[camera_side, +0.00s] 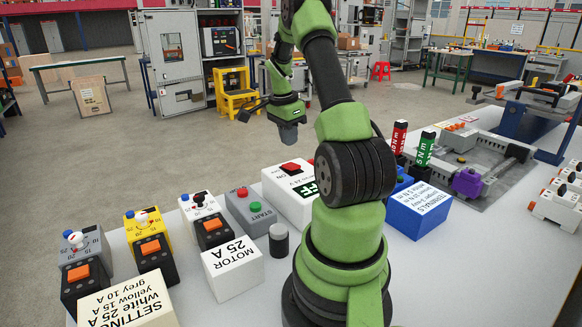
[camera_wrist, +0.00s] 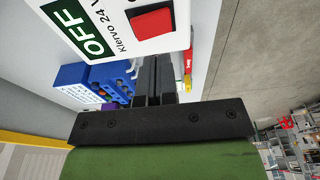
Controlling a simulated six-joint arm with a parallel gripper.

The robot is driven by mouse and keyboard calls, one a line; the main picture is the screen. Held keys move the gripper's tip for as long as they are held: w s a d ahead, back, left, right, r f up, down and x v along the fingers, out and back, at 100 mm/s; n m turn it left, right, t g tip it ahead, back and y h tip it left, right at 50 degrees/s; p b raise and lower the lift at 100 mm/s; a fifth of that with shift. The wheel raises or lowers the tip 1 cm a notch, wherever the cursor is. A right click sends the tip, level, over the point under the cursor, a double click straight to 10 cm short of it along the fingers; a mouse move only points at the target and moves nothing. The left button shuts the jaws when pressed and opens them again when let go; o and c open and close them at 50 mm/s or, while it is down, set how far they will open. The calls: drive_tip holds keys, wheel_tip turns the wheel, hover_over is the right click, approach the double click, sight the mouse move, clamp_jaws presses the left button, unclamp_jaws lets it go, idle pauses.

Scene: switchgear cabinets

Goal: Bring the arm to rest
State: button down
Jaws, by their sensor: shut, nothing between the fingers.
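My green and black arm stands on the white table in the side view, bent over at the top with its end hanging down. My gripper (camera_side: 288,134) is in the air beyond the far edge of the table, above and behind the white box with the red button (camera_side: 295,188). In the wrist view my gripper (camera_wrist: 153,62) shows its two dark fingers side by side, shut with nothing between them. The white box with the red button and a green OFF label (camera_wrist: 120,25) lies beside the fingers there, apart from them as far as I can tell.
Breaker blocks with dials and orange switches (camera_side: 146,224) stand left on the table. A grey start box (camera_side: 250,212), a white motor box (camera_side: 232,268) and a dark cylinder (camera_side: 279,240) sit nearer. A blue terminals box (camera_side: 418,210) and two torque screwdrivers (camera_side: 424,148) stand right.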

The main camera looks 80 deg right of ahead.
drive_tip(key=shift+r, duration=0.85)
drive_tip(key=w+a+r+n+t, duration=0.2)
drive_tip(key=w+a+r+n, duration=0.3)
drive_tip(key=a, duration=0.4)
drive_tip(key=w+a+r+n+t, duration=0.25)
drive_tip(key=a+r+n, duration=0.25)
drive_tip(key=a+r, duration=0.3)
drive_tip(key=s+a+n+t+y, duration=0.1)
drive_tip(key=s+a+n, duration=0.1)
drive_tip(key=a+n, duration=0.2)
drive_tip(key=s+a+n+t+y, duration=0.1)
drive_tip(key=s+a+n, duration=0.2)
drive_tip(key=a, duration=0.5)
drive_tip(key=s+a+r+n+t+y, duration=0.1)
drive_tip(key=s+a+n+t, duration=0.1)
drive_tip(key=a+n, duration=0.4)
drive_tip(key=shift+s+a, duration=0.35)
drive_tip(key=shift+a, duration=0.15)
drive_tip(key=shift+r, duration=0.1)
